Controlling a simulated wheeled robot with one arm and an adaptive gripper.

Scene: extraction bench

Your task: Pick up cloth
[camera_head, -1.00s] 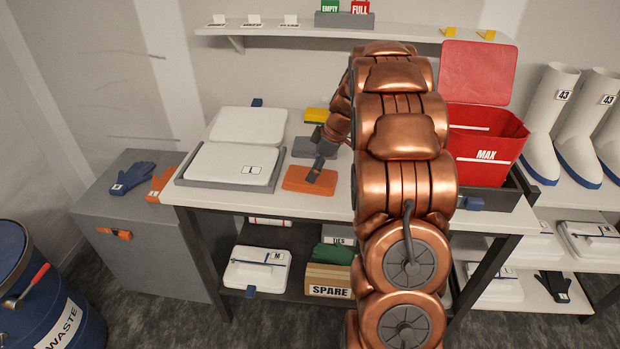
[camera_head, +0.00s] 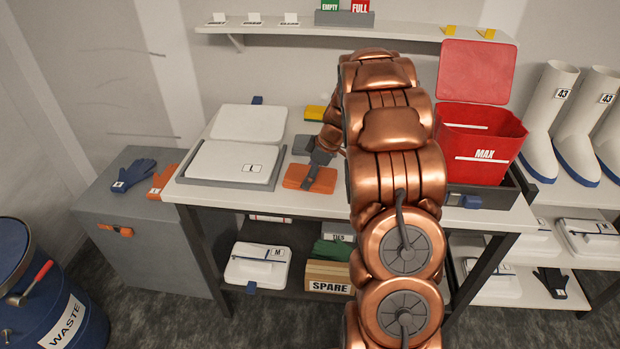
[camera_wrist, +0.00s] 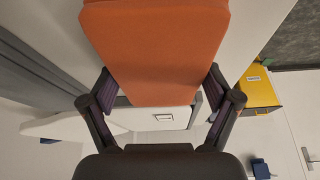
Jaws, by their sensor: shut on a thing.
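The orange cloth (camera_head: 324,183) is a flat, folded-looking slab at the front middle of the white bench. My gripper (camera_head: 312,168) reaches down onto it from behind and partly covers it. In the wrist view the cloth (camera_wrist: 155,45) lies between the two dark fingers of my gripper (camera_wrist: 160,90), which are shut on it. It stays flat and stiff in shape. I cannot tell whether it touches the bench or is slightly raised.
A grey tray with a white lidded box (camera_head: 232,163) is left of the cloth. A yellow item (camera_head: 314,113) lies behind. A red MAX bin (camera_head: 483,150) stands at the right. Blue and orange gloves (camera_head: 133,175) lie on the grey cabinet (camera_head: 150,235).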

